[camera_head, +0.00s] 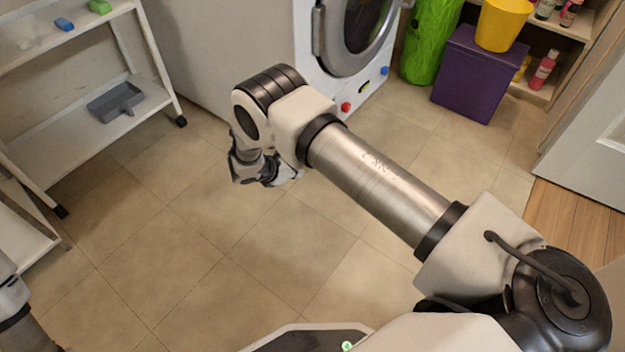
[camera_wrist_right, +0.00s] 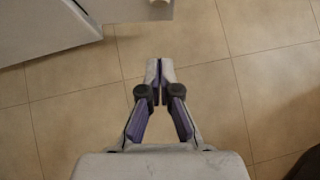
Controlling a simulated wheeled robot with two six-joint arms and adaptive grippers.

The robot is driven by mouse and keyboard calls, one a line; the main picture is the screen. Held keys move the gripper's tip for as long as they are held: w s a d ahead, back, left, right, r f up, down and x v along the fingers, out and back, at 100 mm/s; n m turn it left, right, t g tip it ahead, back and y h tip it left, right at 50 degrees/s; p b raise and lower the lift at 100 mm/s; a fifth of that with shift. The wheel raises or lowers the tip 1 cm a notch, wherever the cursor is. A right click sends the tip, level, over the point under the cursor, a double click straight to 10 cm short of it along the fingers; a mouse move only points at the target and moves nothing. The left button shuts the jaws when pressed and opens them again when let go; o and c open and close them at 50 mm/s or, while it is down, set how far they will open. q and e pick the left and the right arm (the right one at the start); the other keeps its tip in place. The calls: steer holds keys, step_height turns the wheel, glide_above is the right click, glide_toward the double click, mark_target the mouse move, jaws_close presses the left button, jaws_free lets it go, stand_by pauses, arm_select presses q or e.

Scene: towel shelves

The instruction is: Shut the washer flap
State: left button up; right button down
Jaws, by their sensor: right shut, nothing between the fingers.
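The white washer (camera_head: 225,50) stands at the top of the head view. Its flap (camera_head: 351,66), a grey ring around dark glass, shows on its front face and is cut off by the top edge. I cannot tell for sure how far the flap stands open. My right gripper (camera_head: 262,178) is in front of and below the washer, apart from the flap. In the right wrist view my right gripper (camera_wrist_right: 160,66) is shut and empty, with its fingertips together above the floor. Part of my left arm shows at the lower left edge; its fingers are not in view.
A white shelf rack (camera_head: 95,120) with a grey tray (camera_head: 115,102) stands at the left. A green bag (camera_head: 430,40), a purple box (camera_head: 476,75) and a yellow bucket (camera_head: 502,24) stand right of the washer. The tiled floor (camera_head: 215,270) in the middle is clear.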

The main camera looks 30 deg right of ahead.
steer(key=d+r+b+x, duration=0.2)
steer(key=b+x, duration=0.5)
steer(key=x, duration=0.5)
steer(key=shift+w+d, duration=0.2)
steer(key=shift+d, duration=0.1)
steer(key=shift+f, duration=0.1)
